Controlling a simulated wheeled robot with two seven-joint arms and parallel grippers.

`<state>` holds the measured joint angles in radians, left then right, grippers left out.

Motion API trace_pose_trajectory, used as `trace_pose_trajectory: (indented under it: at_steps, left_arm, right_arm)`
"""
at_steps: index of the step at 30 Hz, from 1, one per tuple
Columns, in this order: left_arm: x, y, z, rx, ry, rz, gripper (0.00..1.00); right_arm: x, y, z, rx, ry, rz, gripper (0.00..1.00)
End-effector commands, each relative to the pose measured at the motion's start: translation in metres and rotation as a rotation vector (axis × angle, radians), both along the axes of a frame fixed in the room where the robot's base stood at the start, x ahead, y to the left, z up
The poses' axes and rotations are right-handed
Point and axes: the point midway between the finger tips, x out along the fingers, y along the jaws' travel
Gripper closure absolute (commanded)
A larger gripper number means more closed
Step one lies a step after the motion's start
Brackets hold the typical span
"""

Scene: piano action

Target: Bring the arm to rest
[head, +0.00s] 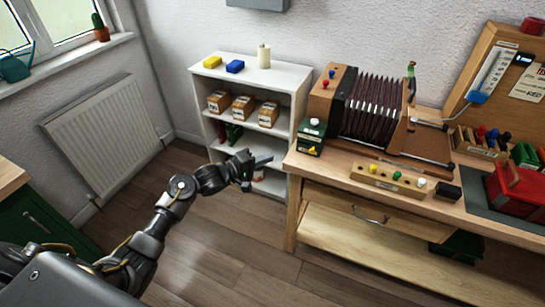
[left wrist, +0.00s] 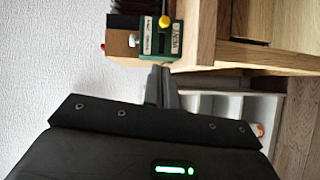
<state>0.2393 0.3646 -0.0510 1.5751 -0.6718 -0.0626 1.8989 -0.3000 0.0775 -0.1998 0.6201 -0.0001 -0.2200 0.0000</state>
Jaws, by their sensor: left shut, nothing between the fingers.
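My left arm (head: 160,225) reaches in from the lower left in the head view. Its left gripper (head: 262,161) is in the air in front of the white shelf, left of the workbench. The gripper is shut and empty. In the left wrist view the two fingers (left wrist: 161,85) are together, below a green box (left wrist: 161,40) with a yellow knob. My right gripper is not in either view.
A wooden workbench (head: 325,165) stands at the right with a bellows (head: 375,105), a knob board (head: 390,180) and a red box (head: 515,195). The white shelf (head: 285,85) holds several cardboard boxes. A radiator (head: 105,130) is at the left. The floor (head: 235,255) in front is clear.

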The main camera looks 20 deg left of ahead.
Motion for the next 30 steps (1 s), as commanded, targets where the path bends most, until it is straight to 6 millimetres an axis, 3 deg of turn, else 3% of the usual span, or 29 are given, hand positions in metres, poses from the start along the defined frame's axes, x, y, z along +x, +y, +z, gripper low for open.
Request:
trace_pose_trajectory:
  at_steps: [16,22,23,26,30]
  left_arm:
    - [0.000,0.000,0.001,0.012,-0.010,-0.003,1.00]
    - [0.007,0.012,-0.007,0.258,-0.165,0.012,1.00]
    - [0.011,0.019,-0.016,0.325,-0.191,0.026,1.00]
    - [0.019,0.044,-0.066,0.585,-0.234,0.071,1.00]
    - [-0.008,0.071,-0.176,0.929,-0.175,0.050,1.00]
  right_arm:
    - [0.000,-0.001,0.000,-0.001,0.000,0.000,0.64]
    - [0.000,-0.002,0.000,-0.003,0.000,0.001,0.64]
    - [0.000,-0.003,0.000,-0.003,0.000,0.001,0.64]
    - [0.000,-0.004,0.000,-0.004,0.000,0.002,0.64]
    - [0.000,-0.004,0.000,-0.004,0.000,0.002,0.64]
